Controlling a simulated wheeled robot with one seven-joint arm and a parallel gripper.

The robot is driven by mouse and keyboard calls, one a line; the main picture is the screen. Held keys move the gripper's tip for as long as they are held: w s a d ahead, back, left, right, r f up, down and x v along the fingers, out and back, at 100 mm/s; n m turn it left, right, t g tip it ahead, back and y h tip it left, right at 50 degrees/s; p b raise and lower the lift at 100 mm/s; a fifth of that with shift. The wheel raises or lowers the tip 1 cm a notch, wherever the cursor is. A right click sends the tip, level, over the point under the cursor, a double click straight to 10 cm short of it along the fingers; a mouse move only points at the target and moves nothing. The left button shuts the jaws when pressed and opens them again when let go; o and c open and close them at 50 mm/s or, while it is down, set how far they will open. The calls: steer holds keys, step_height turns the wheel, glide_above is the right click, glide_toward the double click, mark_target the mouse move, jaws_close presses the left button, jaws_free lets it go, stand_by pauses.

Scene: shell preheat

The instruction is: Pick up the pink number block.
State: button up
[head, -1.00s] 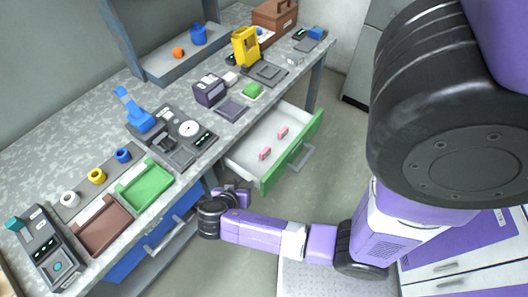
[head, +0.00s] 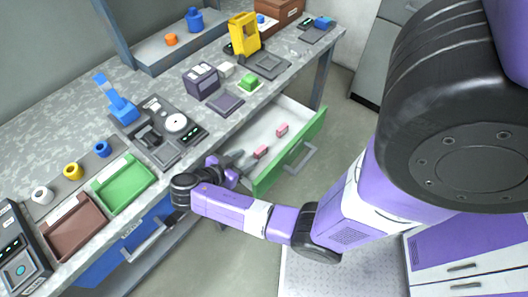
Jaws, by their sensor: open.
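Two small pink blocks lie in the open drawer (head: 297,150) with the green front. One pink block (head: 261,152) is nearer my gripper, and the other pink block (head: 282,130) lies further back to the right. Any numbers on them are too small to read. My gripper (head: 238,160) is at the drawer's near left end, just left of the nearer block. It is open, and I see nothing held in it. Its fingers are small in the picture and partly hidden by the wrist.
The workbench edge overhangs the drawer's left side. The green drawer front with its handle (head: 300,160) stands on the right. A blue drawer (head: 128,240) is below the bench at left. A green tray (head: 124,186) and several devices stand on the bench.

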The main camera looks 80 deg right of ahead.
mark_target(257, 153)
steer(key=x, duration=0.3)
steer(key=shift+d+p, duration=0.15)
steer(key=shift+p, duration=0.25)
steer(key=shift+p+x, duration=0.35)
steer(key=shift+x, duration=1.85)
jaws_close()
